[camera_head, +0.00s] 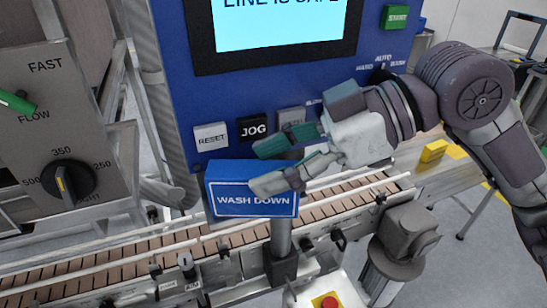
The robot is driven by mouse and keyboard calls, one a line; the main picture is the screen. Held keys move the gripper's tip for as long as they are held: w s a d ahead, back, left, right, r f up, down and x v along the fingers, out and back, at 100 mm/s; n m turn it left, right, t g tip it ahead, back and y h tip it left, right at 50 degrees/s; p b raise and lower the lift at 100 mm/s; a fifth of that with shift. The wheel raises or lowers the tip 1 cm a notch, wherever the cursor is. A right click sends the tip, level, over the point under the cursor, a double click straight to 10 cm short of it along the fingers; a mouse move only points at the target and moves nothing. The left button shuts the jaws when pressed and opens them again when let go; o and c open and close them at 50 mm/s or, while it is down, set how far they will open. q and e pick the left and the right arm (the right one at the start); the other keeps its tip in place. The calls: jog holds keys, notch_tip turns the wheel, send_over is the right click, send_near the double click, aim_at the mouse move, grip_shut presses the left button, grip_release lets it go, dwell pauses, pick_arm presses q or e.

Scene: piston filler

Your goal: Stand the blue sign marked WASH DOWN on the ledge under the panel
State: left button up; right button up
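The blue sign (228,200), with WASH DOWN in white letters and a white border, stands upright just under the lower edge of the blue panel (178,60). Its face turns toward me. My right gripper (257,168) reaches in from the right at the sign's upper right. Its two fingers are spread apart. The lower finger overlaps the sign's upper right front, and the upper finger lies above the sign's top, below the JOG button. The ledge is hidden behind the sign and gripper, so I cannot tell what the sign rests on. My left gripper is not in view.
The panel carries a screen (280,25), a RESET button (211,136), a JOG button (252,128) and a green START button (397,16). A slatted conveyor (150,245) with rails runs below. A dial box (50,130) stands left. A red button (328,302) sits low in front.

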jog(key=shift+d+r, duration=0.1)
jog(key=shift+d+r, duration=0.1)
jog(key=shift+d, duration=0.2)
jog(key=b+v, duration=0.3)
jog(key=v, duration=0.8)
jog(key=shift+d+r, duration=0.1)
